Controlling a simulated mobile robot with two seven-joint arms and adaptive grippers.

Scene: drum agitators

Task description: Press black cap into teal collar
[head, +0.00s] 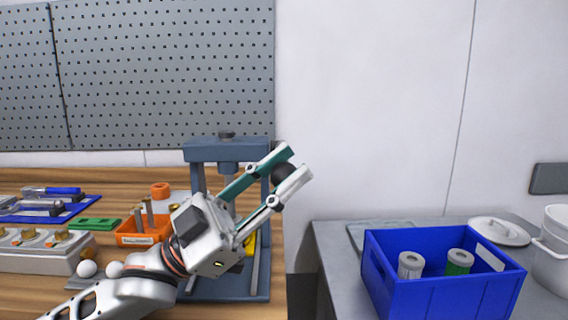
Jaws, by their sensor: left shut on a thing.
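My left gripper (291,164) reaches up and right in front of the bench press, its fingers slanting toward the wall. The fingers cover part of the cap. The blue-grey press (230,150) stands on the wooden bench, partly hidden behind my gripper. I cannot pick out the teal collar; the area under the press ram is largely covered by my gripper. My right gripper is not in view.
An orange bin (128,238), a green block (94,223), a blue tool mat (48,211) and a grey fixture block (38,262) crowd the bench's left. A blue crate (420,297) with two cylinders stands on the grey table (335,245) at right. A gap separates the tables.

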